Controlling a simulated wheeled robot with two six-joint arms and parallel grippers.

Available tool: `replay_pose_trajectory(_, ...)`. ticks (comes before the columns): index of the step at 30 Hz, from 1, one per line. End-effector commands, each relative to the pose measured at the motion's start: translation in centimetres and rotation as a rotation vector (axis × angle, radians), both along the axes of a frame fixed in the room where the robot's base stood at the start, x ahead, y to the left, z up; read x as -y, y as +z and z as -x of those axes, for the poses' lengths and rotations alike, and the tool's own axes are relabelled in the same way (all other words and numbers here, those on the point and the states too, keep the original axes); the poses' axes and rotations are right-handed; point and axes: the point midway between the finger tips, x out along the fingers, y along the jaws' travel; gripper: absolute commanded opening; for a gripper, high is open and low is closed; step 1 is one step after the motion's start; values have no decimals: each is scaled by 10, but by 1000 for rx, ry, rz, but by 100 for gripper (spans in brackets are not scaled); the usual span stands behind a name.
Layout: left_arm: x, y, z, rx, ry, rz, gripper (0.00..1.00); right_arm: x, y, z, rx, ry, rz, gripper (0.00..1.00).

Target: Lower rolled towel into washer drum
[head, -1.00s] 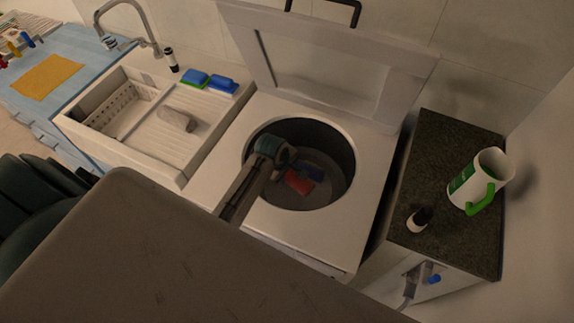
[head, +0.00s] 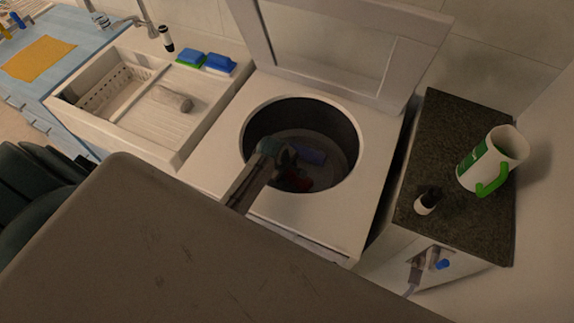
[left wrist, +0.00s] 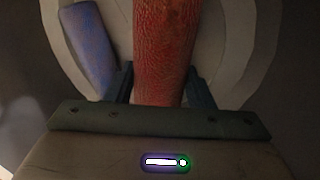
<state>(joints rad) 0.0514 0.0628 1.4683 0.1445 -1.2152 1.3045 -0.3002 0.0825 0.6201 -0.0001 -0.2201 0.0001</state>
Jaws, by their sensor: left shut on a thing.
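The open top-loading washer (head: 210,165) has a round, dark drum (head: 345,130). My left gripper (head: 286,163) reaches into the drum near its front left. It is shut on a red rolled towel (head: 296,182), partly hidden by the gripper in the head view. In the left wrist view the red towel (left wrist: 160,50) stands between the two fingers (left wrist: 160,88). A blue rolled towel (head: 308,156) lies in the drum behind the red one, and shows at left in the left wrist view (left wrist: 88,50). I cannot tell whether the red towel touches the drum floor. My right gripper is not in view.
The washer's raised lid (head: 330,45) stands behind the drum. A sink (head: 165,120) with a grey roll (head: 172,98) and sponges is at left. A dark counter (head: 440,140) at right holds a white-green pitcher (head: 492,160) and a small bottle (head: 427,201).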

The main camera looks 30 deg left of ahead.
Motion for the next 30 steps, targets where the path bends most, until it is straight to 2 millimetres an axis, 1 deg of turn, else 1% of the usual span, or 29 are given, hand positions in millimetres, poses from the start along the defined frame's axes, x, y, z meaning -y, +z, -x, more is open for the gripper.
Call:
replay_pose_trajectory(10,0,-2,0,1,0,0,18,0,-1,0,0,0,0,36)
replay_pose_trajectory(11,0,-2,0,1,0,0,50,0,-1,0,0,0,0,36)
replay_pose_trajectory(12,0,-2,0,1,0,0,58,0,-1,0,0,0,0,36)
replay_pose_trajectory(14,0,-2,0,0,0,0,69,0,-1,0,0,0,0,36)
replay_pose_trajectory(15,0,-2,0,0,0,0,73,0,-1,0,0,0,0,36)
replay_pose_trajectory(25,0,0,1,0,0,0,73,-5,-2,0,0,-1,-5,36)
replay_pose_trajectory(28,-1,7,3,2,-1,-1,73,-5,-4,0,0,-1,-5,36)
replay_pose_trajectory(30,-2,16,6,2,-1,-1,73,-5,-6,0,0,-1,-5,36)
